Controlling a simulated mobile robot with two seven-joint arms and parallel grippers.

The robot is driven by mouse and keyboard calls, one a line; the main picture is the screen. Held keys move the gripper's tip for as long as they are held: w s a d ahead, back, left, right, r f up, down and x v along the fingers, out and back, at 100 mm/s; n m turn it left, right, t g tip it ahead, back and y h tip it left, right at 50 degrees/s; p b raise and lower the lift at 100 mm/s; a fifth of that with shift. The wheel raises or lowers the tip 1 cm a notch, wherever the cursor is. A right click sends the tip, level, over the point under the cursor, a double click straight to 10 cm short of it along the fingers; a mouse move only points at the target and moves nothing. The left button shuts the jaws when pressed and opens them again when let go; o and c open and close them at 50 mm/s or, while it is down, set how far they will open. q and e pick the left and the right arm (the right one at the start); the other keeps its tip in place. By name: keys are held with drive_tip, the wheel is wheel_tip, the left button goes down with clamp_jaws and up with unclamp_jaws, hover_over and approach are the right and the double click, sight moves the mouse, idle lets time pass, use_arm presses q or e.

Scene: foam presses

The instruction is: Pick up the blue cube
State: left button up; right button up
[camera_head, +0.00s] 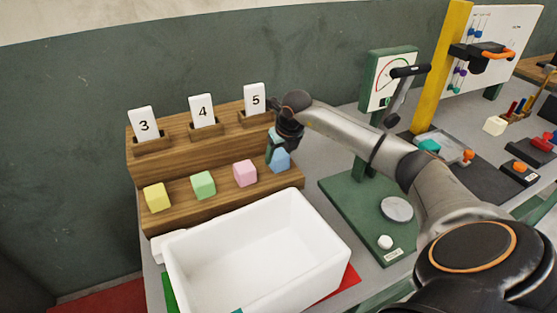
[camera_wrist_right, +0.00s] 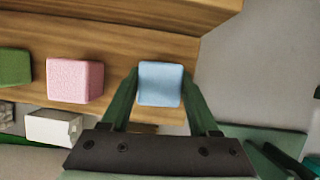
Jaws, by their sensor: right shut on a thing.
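The blue cube (camera_head: 280,161) is at the right end of the wooden stand's lower step in the head view, partly covered by my right gripper (camera_head: 276,150). In the right wrist view the blue cube (camera_wrist_right: 160,84) sits between the two green fingers of my right gripper (camera_wrist_right: 160,90), which is shut on it. Wood shows around the cube in that view; I cannot tell whether it still touches the step. My left gripper is not in view.
A pink cube (camera_head: 245,173), a green cube (camera_head: 204,185) and a yellow cube (camera_head: 157,197) stand left on the wooden stand (camera_head: 160,163). A white bin (camera_head: 255,250) is in front. A green press (camera_head: 345,215) stands to the right.

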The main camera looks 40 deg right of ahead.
sight(276, 151)
drive_tip(key=shift+r, duration=0.5)
wheel_tip(276, 151, up, 2)
drive_tip(key=shift+r, duration=0.25)
drive_tip(key=s+r+b, duration=0.5)
drive_tip(key=s+r, duration=0.4)
drive_tip(key=s, duration=0.5)
drive_tip(key=shift+d+r, duration=0.25)
drive_tip(key=shift+d, duration=0.05)
